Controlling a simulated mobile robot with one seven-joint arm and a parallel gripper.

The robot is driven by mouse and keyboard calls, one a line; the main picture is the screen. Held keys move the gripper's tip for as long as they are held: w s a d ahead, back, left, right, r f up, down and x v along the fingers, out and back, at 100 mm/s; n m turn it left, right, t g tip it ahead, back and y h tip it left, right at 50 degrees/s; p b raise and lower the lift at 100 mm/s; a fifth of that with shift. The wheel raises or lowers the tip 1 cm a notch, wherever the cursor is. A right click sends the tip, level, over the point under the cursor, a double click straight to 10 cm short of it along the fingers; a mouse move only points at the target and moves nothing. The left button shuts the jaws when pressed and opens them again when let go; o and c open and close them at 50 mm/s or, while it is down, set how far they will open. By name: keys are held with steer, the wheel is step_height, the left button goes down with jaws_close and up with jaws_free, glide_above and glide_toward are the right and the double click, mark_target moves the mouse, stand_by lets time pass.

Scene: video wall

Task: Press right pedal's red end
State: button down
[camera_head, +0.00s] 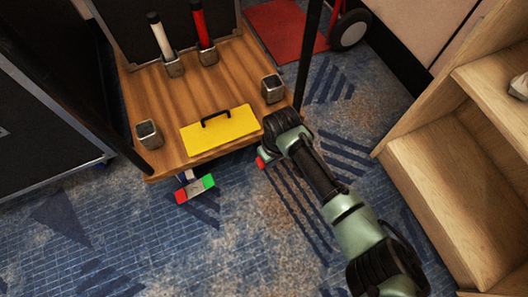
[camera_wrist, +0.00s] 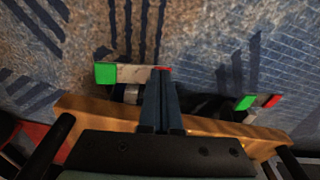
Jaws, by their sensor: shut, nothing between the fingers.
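The right pedal's red end (camera_head: 261,162) shows just left of my arm's end in the head view; my arm hides the rest of that pedal. In the wrist view the right pedal (camera_wrist: 135,73) is a pale bar with a green end (camera_wrist: 106,73) at left and its red end (camera_wrist: 162,69) at the fingertips, mostly covered. My gripper (camera_wrist: 162,76) is shut and empty, its fingertips overlapping the red end; I cannot tell whether they touch it. The left pedal (camera_head: 195,188), red at left and green at right, is below the cart's front edge.
The wooden cart platform (camera_head: 165,95) carries a yellow plate (camera_head: 219,130) with a black handle, metal sockets, and a white and a red lever. A wooden shelf (camera_head: 445,190) stands at right, a dark case (camera_head: 50,110) at left. Patterned blue carpet (camera_head: 200,255) is clear in front.

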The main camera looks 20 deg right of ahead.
step_height(320, 180, up, 10)
steer(key=p, duration=0.6)
steer(key=shift+s+f, duration=0.25)
steer(key=shift+s, duration=0.2)
steer(key=shift+d, duration=0.1)
